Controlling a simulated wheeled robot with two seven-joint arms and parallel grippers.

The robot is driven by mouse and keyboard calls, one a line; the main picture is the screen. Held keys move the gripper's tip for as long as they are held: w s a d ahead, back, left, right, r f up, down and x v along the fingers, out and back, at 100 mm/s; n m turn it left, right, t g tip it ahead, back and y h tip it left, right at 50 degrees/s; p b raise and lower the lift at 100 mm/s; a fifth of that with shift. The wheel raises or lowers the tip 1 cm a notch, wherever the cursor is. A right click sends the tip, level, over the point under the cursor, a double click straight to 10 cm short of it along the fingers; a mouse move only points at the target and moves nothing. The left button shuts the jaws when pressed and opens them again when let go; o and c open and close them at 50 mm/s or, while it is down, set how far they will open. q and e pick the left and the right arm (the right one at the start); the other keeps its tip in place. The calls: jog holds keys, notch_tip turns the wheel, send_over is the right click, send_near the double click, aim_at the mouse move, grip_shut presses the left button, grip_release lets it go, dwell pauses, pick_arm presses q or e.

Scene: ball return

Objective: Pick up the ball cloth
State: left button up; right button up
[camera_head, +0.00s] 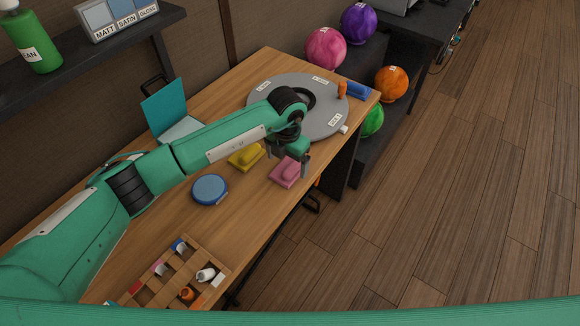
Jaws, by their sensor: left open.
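My left gripper (290,160) is open. It points down over the right edge of the wooden table, just above a pink block-like piece (285,174), with a finger on either side of it in the picture. I cannot tell whether it touches the piece. A similar yellow piece (244,158) lies just left of it, partly hidden by my arm. Both have a raised lump on a flat base. I cannot tell for sure which thing is the ball cloth. My right gripper is not in view.
A grey turntable (323,125) lies behind the gripper, with a blue piece (358,91) at the table's far corner. A round blue tin (210,189) and a divided wooden tray (172,272) with small bottles lie nearer. Several balls stand on a rack beyond.

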pick_arm(q)
jog(key=shift+f, duration=1.05)
jog(key=c, duration=0.9)
jog(key=shift+c, duration=0.8)
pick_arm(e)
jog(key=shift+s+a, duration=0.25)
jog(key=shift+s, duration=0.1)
pick_arm(q)
jog(key=shift+r, duration=0.1)
